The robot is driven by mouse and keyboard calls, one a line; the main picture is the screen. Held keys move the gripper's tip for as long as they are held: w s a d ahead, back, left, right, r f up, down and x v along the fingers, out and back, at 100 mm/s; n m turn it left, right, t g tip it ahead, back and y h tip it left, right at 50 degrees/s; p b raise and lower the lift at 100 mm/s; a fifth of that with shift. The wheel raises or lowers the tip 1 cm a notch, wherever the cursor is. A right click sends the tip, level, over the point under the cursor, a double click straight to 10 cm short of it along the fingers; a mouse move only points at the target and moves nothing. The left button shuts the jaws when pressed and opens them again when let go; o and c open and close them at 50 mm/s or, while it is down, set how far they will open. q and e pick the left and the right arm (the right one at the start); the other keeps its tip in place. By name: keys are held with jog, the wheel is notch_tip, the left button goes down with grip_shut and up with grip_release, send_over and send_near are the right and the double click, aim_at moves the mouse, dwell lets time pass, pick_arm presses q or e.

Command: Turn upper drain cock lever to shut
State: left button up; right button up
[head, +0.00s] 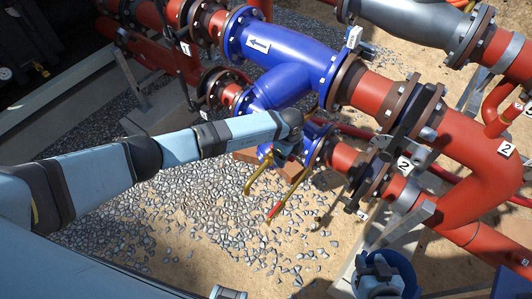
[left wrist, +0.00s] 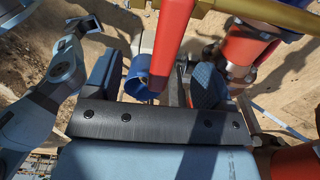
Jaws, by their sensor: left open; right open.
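Two drain cock levers hang below the blue strainer body (head: 283,88) in the head view: a yellow lever (head: 256,175) and a yellow lever with a red end (head: 274,211). I cannot tell which is the upper one. My left gripper (head: 283,158) is beside them, its fingers partly hidden by its own wrist. In the left wrist view its open fingers (left wrist: 158,85) have a red bar (left wrist: 172,38) between them, seemingly a lever; contact is unclear. A yellow bar (left wrist: 265,10) crosses above it. My right gripper (head: 378,278) is open and empty at the bottom right.
A blue bucket (head: 402,262) stands beneath my right gripper. Gravel (head: 190,215) and sand lie open below the levers.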

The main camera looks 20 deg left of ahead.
pick_arm(q)
jog(key=shift+r, duration=0.1)
notch_tip(320, 180, up, 7)
jog(key=p, duration=0.6)
